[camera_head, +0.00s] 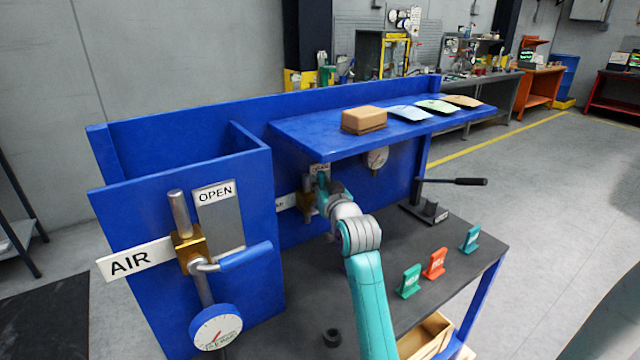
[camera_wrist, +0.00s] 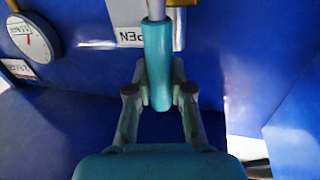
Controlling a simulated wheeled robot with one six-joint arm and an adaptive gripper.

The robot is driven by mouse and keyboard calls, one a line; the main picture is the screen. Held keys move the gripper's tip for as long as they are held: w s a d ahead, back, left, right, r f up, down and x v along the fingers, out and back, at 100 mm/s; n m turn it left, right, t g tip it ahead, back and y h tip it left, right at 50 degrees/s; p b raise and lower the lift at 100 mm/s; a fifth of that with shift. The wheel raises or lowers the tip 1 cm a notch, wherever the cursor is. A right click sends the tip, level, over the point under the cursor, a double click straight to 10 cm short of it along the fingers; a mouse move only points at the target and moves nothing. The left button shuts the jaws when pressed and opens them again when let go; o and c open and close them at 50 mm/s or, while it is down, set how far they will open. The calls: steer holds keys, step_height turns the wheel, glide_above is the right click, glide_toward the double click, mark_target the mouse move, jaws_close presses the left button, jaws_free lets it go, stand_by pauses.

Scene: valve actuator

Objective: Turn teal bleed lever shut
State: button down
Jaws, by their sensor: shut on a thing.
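The teal bleed lever (camera_wrist: 157,50) hangs from a metal rod and runs down the middle of the wrist view. My gripper (camera_wrist: 158,88) is shut on the lever's grip, with one finger on each side. In the head view my gripper (camera_head: 328,188) is at the blue back panel under the shelf, and the arm partly hides the lever there. A brass valve body (camera_head: 306,206) shows just left of the gripper. An OPEN plate (camera_wrist: 127,22) sits behind the lever, upside down in the wrist view.
A blue-handled AIR valve (camera_head: 245,257) with a gauge (camera_head: 216,327) stands on the left panel. The blue shelf (camera_head: 300,137) above my gripper holds a brown box (camera_head: 364,120) and several pouches. A black-handled lever (camera_head: 455,182) and colored tags (camera_head: 434,263) are on the bench's right.

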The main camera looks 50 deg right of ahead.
steer(key=s+d+f+m+g+y, duration=0.1)
steer(key=d+f+m+y, duration=0.4)
steer(key=m, duration=0.9)
steer(key=shift+s+d+f+m, duration=0.3)
steer(key=shift+s+d+f, duration=0.25)
steer(key=shift+d+f, duration=1.05)
steer(key=shift+a+f, duration=0.3)
steer(key=c, duration=1)
jaws_free()
steer(key=shift+s+r, duration=0.1)
steer(key=v, duration=1.1)
steer(key=shift+s+a+r, duration=0.1)
steer(key=shift+s+r, duration=0.05)
steer(key=shift+s, duration=0.2)
